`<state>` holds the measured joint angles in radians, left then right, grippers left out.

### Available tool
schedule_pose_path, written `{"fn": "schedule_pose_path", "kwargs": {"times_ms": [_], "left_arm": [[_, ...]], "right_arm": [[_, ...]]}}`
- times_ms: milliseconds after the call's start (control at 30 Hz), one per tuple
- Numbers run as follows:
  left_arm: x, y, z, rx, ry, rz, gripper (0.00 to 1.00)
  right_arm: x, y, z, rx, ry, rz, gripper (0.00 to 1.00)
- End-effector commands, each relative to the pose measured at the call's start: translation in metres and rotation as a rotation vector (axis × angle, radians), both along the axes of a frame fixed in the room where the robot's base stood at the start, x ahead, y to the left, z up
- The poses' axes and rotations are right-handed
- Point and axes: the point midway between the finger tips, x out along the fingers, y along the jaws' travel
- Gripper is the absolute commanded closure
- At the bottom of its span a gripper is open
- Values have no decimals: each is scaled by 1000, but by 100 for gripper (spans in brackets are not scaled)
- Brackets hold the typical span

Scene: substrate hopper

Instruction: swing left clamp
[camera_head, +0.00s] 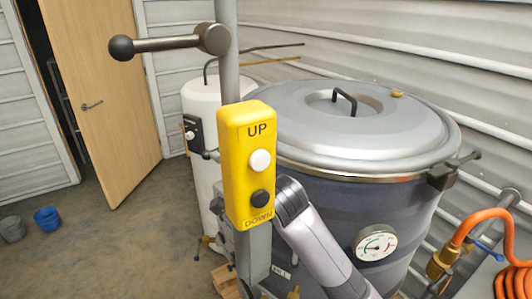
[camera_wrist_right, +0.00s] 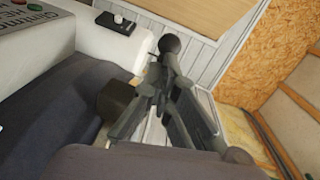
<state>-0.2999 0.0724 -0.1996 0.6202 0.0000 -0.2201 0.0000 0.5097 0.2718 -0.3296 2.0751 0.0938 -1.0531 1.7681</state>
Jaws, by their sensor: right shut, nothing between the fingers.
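The large grey vat (camera_head: 340,200) carries a flat lid (camera_head: 300,115) with a bar handle. At its left edge a small dark lever end of the left clamp (camera_head: 209,154) shows beside the yellow box; the rest is hidden behind that box. In the right wrist view, a dark ball-ended lever (camera_wrist_right: 170,46) stands just beyond my right gripper (camera_wrist_right: 163,92), close to its fingers; I cannot tell whether they touch. The gripper is shut and empty. In the head view my right arm rises from below, its gripper hidden behind the box. My left gripper is out of view.
The yellow UP/DOWN box (camera_head: 247,170) on a grey pole stands in front of the vat. A ball-ended lever (camera_head: 165,45) sticks out from the pole. The right clamp (camera_head: 442,176) is on the vat's right rim. A white tank (camera_head: 200,100) stands behind; floor at left is mostly clear.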

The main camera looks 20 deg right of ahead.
Motion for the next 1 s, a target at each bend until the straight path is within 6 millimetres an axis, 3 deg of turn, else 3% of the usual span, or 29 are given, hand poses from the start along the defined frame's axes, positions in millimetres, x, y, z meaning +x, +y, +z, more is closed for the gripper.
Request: {"fn": "schedule_pose_path", "kwargs": {"times_ms": [467,833,1000], "left_arm": [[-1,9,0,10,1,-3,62],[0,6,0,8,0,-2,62],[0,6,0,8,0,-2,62]], "right_arm": [[1,-1,5,1,-1,-3,100],[1,-1,72,2,-5,-1,100],[1,-1,93,0,-2,-2,100]]}}
